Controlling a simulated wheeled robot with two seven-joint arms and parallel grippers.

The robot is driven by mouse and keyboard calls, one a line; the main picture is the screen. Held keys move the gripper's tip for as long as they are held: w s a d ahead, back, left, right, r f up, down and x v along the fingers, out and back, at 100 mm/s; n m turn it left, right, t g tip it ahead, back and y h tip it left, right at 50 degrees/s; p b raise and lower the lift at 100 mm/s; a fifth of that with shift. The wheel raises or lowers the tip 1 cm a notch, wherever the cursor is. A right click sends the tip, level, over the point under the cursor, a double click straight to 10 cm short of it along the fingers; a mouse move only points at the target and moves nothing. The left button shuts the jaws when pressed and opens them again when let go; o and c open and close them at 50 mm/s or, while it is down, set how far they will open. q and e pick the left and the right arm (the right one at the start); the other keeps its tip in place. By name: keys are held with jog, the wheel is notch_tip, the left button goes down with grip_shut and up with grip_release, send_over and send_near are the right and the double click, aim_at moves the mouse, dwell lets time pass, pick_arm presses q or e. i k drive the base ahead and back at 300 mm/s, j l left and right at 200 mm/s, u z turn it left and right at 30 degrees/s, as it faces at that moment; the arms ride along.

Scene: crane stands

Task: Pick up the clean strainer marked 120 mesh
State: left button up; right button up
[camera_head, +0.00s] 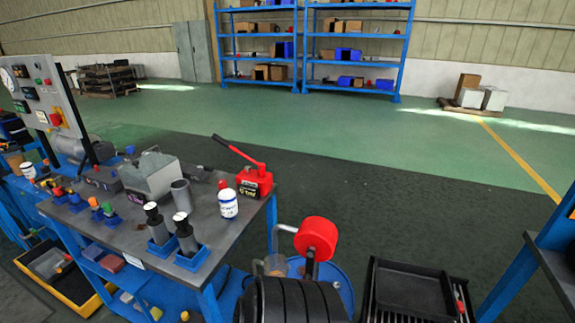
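One is the left cylinder (157,226), the other the right cylinder (186,236). They may be strainers, but no mesh marking is readable on either. A plain grey open cylinder (181,196) stands behind them. Neither of my grippers shows in this view.
A white bottle with a blue label (228,204) and a red hand pump (255,181) stand on the bench's right side. A grey box (150,176) is behind. A black tray (408,291) and a red round part (317,238) are right of the bench. Green floor beyond is open.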

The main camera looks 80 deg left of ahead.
aim_at(185, 235)
jog(key=u, duration=3.55)
